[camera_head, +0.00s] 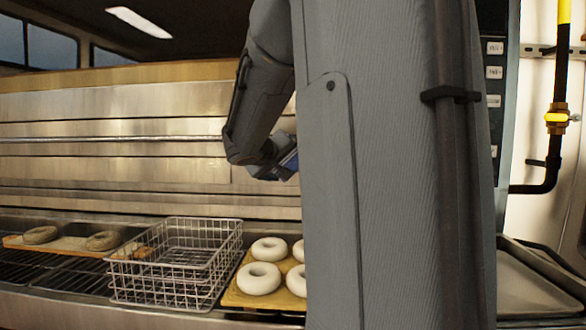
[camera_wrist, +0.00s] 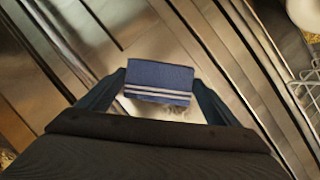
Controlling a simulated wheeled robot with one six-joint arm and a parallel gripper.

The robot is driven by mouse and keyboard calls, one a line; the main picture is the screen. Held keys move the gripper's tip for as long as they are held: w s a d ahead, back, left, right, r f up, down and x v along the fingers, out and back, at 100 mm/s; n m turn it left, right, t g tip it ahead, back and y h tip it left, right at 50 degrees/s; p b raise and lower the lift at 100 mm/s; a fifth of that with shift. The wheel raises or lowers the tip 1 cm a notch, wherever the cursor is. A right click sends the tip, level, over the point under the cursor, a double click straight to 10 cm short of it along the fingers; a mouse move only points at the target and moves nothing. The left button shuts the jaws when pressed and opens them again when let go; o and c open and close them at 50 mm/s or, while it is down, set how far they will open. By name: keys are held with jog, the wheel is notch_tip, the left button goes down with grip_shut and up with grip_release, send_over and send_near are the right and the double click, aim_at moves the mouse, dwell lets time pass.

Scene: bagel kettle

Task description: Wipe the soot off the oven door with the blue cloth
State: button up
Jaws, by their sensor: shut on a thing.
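The blue cloth (camera_wrist: 158,78), with pale stripes near one edge, is held between the two fingers of my gripper (camera_wrist: 160,95) in the wrist view. In the wrist view a pale smudged patch (camera_wrist: 178,113) shows just below the cloth. Dark soot is not clearly visible, and my arm hides much of the front.
A wire basket (camera_head: 175,262) stands on the counter below. To its right a wooden board (camera_head: 240,297) holds several pale bagels (camera_head: 260,278); to its left another board (camera_head: 65,243) holds browner ones. A yellow and black pipe (camera_head: 557,115) runs down the right wall. A metal tray (camera_head: 535,285) lies at right.

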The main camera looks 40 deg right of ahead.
jog(key=shift+w+a+r+b, duration=0.15)
jog(key=shift+w+a+b, duration=0.4)
jog(key=shift+w, duration=0.3)
jog(key=w+a+b, duration=0.4)
jog(key=w+a, duration=0.1)
dwell(0.3)
jog(key=shift+s+a, duration=0.1)
jog(key=shift+a, duration=0.1)
jog(key=shift+s+a+b, duration=1.75)
jog(key=shift+s+a, duration=0.2)
jog(key=shift+a, duration=0.2)
jog(key=shift+s+a+b, duration=1)
jog(key=shift+a, duration=0.1)
jog(key=shift+d, duration=0.1)
